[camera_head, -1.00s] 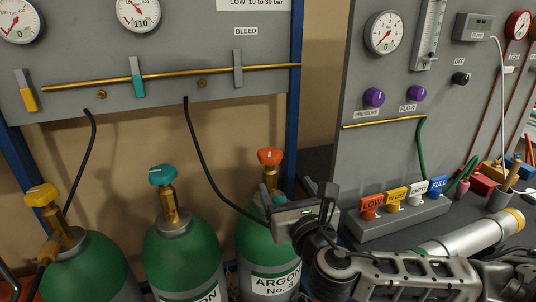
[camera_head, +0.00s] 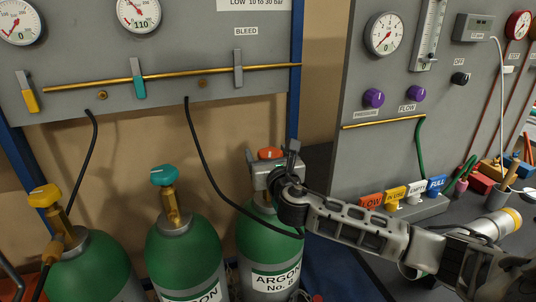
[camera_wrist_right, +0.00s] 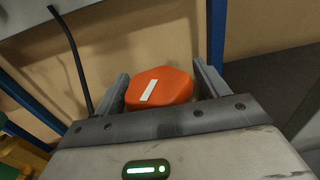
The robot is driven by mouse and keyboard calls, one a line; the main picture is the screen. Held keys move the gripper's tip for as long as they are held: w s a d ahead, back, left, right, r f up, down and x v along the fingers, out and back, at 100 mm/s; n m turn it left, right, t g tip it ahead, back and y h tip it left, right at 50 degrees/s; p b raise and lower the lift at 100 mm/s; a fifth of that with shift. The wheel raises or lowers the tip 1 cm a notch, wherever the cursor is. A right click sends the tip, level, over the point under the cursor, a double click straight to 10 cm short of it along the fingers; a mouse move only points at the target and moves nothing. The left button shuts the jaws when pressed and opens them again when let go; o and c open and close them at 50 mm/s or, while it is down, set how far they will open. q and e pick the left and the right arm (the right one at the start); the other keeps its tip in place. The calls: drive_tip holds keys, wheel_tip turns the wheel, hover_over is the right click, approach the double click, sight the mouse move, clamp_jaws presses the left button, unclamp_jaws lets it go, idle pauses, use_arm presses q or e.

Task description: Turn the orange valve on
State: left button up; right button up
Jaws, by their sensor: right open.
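The orange valve (camera_head: 270,153) tops the right-hand green argon cylinder (camera_head: 262,238); its stem is hidden behind my right gripper in the head view. My right gripper (camera_head: 271,160) is open, with a finger on either side of the valve knob. In the right wrist view the orange knob (camera_wrist_right: 158,88), with a white stripe on top, sits between the two fingers (camera_wrist_right: 165,92). A small gap shows beside each finger; I cannot tell if either touches. My left gripper is not in view.
A cylinder with a teal valve (camera_head: 163,176) and one with a yellow valve (camera_head: 43,196) stand to the left. A rack with coloured tags (camera_head: 405,212) stands at right.

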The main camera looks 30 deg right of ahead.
drive_tip(key=c, duration=1)
